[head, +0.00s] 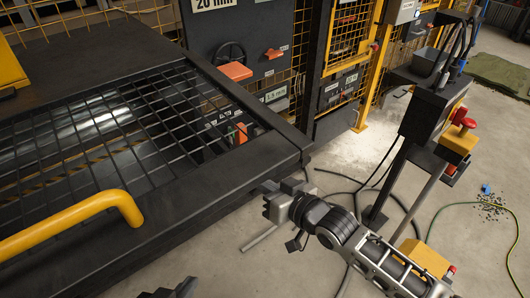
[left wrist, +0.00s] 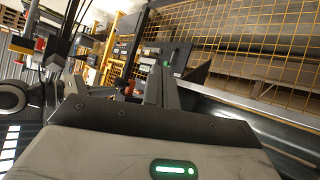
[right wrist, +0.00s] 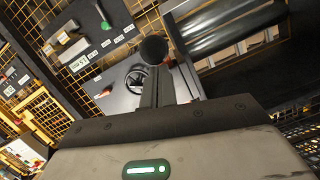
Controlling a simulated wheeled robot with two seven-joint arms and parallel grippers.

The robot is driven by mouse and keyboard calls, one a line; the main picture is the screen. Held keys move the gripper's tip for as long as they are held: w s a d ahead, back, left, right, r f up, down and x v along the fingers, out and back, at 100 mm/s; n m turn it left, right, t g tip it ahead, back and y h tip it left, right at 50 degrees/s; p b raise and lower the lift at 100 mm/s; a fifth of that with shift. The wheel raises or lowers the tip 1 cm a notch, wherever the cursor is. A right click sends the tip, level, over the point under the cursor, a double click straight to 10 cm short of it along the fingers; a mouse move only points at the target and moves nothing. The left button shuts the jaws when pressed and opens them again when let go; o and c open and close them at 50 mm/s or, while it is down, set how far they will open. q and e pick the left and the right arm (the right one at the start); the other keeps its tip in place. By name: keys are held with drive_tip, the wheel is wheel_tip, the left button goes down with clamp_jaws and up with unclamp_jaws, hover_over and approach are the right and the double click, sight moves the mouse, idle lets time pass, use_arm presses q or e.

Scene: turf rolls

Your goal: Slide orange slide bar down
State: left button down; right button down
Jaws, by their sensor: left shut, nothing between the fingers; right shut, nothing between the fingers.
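Several orange parts sit on the machine's dark panels, and I cannot tell which is the slide bar. In the head view an orange block (head: 235,71) is below the dark handwheel (head: 230,54), an orange handle (head: 273,53) is right of it, and a small upright orange piece (head: 241,132) is lower, near the frame corner. My right gripper (head: 268,199) is beyond the frame corner, apart from these, shut and empty. In the right wrist view its shut fingers (right wrist: 156,88) point toward the handwheel (right wrist: 136,79). My left gripper (head: 170,292) barely shows at the bottom edge; its fingers (left wrist: 158,85) are shut and empty.
A black grid table with a thick frame (head: 215,185) and yellow handle (head: 75,222) fills the left. A control pedestal (head: 428,118) with red buttons stands right, cables trailing on the floor. Yellow mesh fencing (head: 352,35) stands behind. Open floor lies below the frame corner.

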drive_tip(key=shift+f, duration=0.15)
